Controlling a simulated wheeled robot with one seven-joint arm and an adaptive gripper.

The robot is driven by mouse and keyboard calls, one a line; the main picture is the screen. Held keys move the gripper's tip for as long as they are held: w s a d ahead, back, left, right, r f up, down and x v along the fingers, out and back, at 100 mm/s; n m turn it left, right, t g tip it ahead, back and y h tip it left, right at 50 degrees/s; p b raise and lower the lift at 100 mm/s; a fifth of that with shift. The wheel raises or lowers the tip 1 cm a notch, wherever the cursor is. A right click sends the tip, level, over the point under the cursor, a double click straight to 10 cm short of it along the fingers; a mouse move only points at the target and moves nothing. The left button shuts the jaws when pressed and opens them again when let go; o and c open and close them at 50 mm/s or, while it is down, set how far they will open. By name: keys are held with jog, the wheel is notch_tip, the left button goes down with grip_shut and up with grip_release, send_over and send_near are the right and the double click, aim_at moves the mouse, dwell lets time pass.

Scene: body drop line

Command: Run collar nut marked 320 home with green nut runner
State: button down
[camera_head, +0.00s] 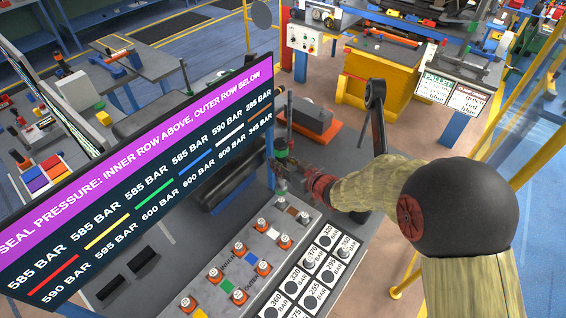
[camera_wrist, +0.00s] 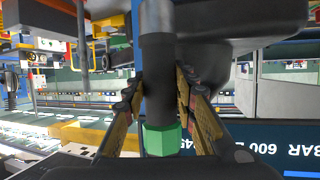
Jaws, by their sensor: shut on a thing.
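My gripper (camera_head: 292,178) is shut on the green nut runner (camera_head: 281,152), which stands about upright above the far end of the grey panel. In the wrist view, the nut runner (camera_wrist: 160,85) is a dark cylinder with a green collar and a grey end, between the finger pads (camera_wrist: 163,100). A white plate marked 320 (camera_head: 327,232) lies at the far end of the number-plate rows, right of and nearer than my gripper. Its collar nut is too small to make out. Silver round pieces sit on nearby plates.
A grey panel (camera_head: 225,262) carries several orange-and-silver fittings with coloured patches. A large pressure screen (camera_head: 140,190) stands on the left, close to my gripper. A black lever (camera_head: 375,115) rises behind my arm.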

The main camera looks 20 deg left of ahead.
jog(key=shift+r, duration=0.15)
jog(key=shift+w+f+b, duration=0.1)
jog(key=shift+f+b, duration=2)
jog(key=shift+f, duration=0.7)
jog(key=shift+f+b, duration=0.5)
jog(key=shift+f, duration=0.15)
dwell(2.6)
jog(key=shift+s+d+f, duration=0.1)
jog(key=shift+s+f, duration=0.15)
jog(key=shift+f, duration=0.2)
dwell(1.3)
